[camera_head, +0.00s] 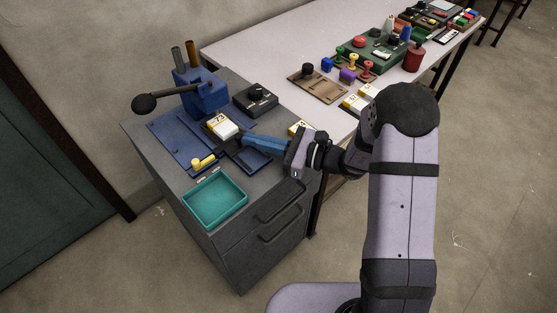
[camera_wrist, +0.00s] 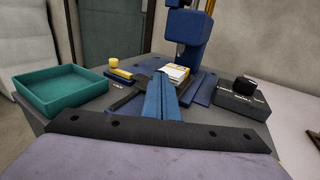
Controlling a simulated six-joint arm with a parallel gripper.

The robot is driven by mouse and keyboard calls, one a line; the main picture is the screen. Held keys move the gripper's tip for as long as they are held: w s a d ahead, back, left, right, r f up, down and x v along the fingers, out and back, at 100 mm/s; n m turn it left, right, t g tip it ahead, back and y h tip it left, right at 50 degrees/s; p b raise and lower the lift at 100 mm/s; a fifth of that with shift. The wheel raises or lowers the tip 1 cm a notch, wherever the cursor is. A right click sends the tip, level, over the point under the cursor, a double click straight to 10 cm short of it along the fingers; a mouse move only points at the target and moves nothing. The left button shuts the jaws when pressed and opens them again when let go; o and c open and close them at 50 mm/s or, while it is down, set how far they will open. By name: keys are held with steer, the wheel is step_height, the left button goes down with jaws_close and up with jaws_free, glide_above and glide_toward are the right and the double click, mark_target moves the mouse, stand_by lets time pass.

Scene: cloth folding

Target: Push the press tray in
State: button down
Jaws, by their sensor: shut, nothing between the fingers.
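The blue press (camera_head: 203,91) stands at the back of the grey cabinet, with a black-knobbed lever (camera_head: 146,103) reaching left. Its blue base (camera_head: 177,142) extends forward. The press tray (camera_head: 232,147) appears as a dark piece on this base, in front of the press column. A white and yellow block (camera_head: 222,126) sits on or just behind it, and shows in the wrist view (camera_wrist: 176,72). My gripper (camera_head: 245,140) is shut and empty, with blue fingers (camera_wrist: 160,100) pointing at the tray and block. The fingertips partly hide the tray; I cannot tell whether they touch it.
A yellow knob (camera_head: 196,163) is at the base's front left. A teal open bin (camera_head: 215,201) stands at the cabinet's front. A dark box with a black knob (camera_head: 255,99) is right of the press. The white table (camera_head: 262,52) behind holds several blocks, knobs and stamps.

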steer(key=shift+w+a, duration=0.45)
steer(key=shift+a, duration=0.1)
steer(key=shift+w+r, duration=0.2)
steer(key=shift+r, duration=0.1)
steer(key=shift+d, duration=0.15)
steer(key=shift+d, duration=0.25)
steer(key=v, duration=1.3)
steer(key=shift+s+d+f+b, duration=0.15)
steer(key=shift+s+f+b, duration=0.1)
steer(key=shift+s+b, duration=0.15)
